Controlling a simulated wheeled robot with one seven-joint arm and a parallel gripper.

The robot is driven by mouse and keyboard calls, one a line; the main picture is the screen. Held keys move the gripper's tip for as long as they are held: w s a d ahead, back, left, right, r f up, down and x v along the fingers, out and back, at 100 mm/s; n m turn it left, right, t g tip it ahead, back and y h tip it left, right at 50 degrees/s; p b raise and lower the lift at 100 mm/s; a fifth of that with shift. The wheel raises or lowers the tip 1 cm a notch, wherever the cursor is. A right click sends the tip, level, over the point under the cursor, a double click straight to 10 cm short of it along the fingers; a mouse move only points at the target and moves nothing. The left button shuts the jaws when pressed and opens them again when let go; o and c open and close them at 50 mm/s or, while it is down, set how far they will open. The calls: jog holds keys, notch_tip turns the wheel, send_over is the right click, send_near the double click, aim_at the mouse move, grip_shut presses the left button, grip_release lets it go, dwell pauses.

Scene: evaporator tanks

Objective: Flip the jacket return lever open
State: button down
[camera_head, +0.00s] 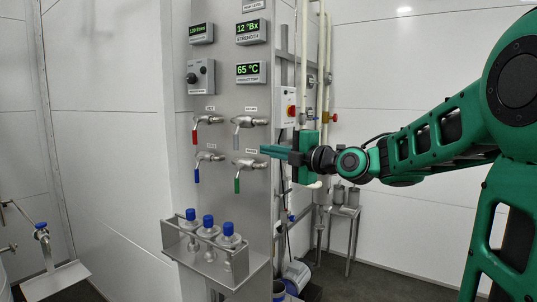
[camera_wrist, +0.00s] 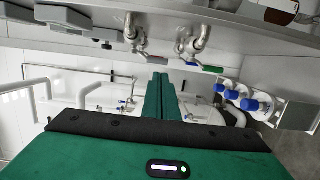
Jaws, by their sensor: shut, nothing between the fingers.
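Four valves with hanging levers sit on the steel panel (camera_head: 222,90) in the head view: red (camera_head: 195,137) upper left, grey (camera_head: 236,141) upper right, blue (camera_head: 197,175) lower left, green (camera_head: 237,185) lower right. Their labels are too small to read surely, so I cannot tell which is the jacket return lever. My gripper (camera_head: 264,150) is shut and empty, just right of the right-hand valves, at a height between them. In the wrist view its fingertips (camera_wrist: 158,77) lie below the grey lever (camera_wrist: 154,59) and green lever (camera_wrist: 212,69), apparently touching neither.
A steel rack (camera_head: 206,254) with several blue-capped bottles (camera_head: 208,226) hangs low on the panel. Displays (camera_head: 251,72) and a knob box (camera_head: 201,76) sit above the valves. A switch box with a red knob (camera_head: 288,108) and vertical pipes stand behind my gripper.

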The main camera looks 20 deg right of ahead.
aim_at(237, 135)
jog(key=x, duration=1)
jog(key=shift+w, duration=0.3)
jog(key=shift+a+f, duration=0.15)
